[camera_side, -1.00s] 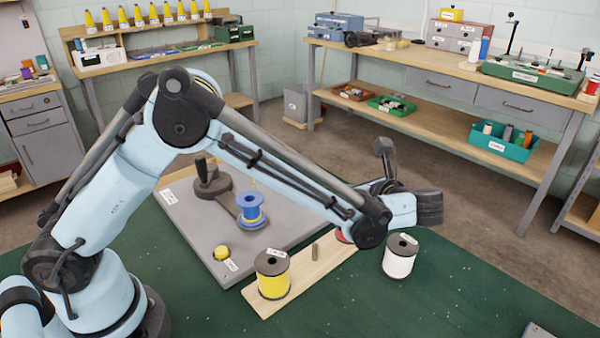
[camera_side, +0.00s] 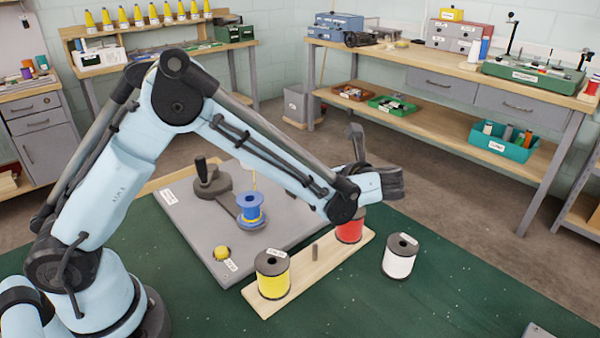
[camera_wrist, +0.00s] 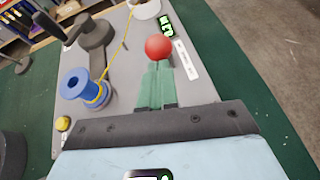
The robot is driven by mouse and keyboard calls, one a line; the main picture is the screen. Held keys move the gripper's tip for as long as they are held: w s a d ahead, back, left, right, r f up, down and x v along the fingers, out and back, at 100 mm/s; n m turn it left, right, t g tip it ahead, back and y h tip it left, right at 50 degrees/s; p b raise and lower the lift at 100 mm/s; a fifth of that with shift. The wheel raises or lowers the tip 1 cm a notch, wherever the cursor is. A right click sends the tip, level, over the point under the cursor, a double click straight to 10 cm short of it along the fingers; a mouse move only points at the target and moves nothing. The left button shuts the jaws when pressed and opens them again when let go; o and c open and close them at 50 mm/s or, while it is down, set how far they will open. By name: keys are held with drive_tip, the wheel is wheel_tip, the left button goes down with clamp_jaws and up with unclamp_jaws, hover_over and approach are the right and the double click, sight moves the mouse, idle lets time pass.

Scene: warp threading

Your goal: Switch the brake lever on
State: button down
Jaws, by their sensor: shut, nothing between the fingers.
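The brake lever appears to be the part with the red ball knob (camera_wrist: 158,47), on the grey base plate in the wrist view. Its shaft is hidden behind my fingers. A white label strip (camera_wrist: 187,60) lies just right of the knob. My gripper (camera_wrist: 158,68) is shut and empty, its green fingers side by side, with the tips right at the near side of the knob. I cannot tell whether they touch it. In the side view the knob and fingertips are hidden by my arm.
The base plate (camera_side: 195,225) carries a black crank (camera_side: 207,180), a blue spool (camera_side: 250,208) with yellow thread and a yellow button (camera_side: 221,253). Yellow (camera_side: 272,275) and red (camera_side: 350,228) spools stand on a wooden board; a white spool (camera_side: 400,257) stands beside it.

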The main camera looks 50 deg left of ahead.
drive_tip(key=shift+a+r, duration=0.1)
drive_tip(key=shift+a+r+h, duration=0.2)
drive_tip(key=shift+h, duration=0.1)
drive_tip(key=shift+a, duration=0.1)
drive_tip(key=a+r+n+h, duration=0.1)
drive_tip(key=a+r+h, duration=0.2)
drive_tip(key=a+h, duration=0.7)
drive_tip(key=shift+a+r, duration=0.15)
drive_tip(key=shift+a, duration=0.85)
